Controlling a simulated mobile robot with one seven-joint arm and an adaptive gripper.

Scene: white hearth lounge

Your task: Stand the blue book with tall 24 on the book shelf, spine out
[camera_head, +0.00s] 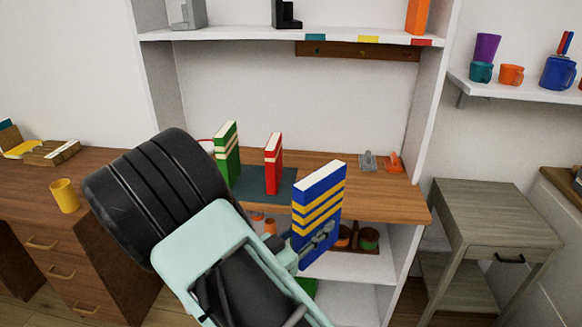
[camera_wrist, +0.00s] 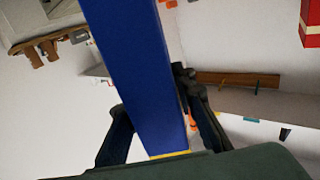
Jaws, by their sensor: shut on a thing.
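The blue book (camera_head: 301,222) with yellow bands is upright in the head view, its pale page edges on top. My gripper (camera_head: 318,240) is shut on its lower part, in front of the wooden shelf board (camera_head: 385,206). In the wrist view the blue book (camera_wrist: 128,65) stands between the two dark fingers of my gripper (camera_wrist: 155,110). A green book (camera_head: 227,158) and a red book (camera_head: 272,165) stand upright on a dark mat (camera_head: 252,187) on that board, to the left of and behind the blue book. The tall number is not readable.
A grey item (camera_head: 368,161) and an orange item (camera_head: 394,163) sit at the board's back right. The unit's right side panel (camera_head: 431,95) and upper shelf (camera_head: 240,34) bound the space. A yellow cup (camera_head: 65,195) stands on the desk at left. Some board right of the red book is clear.

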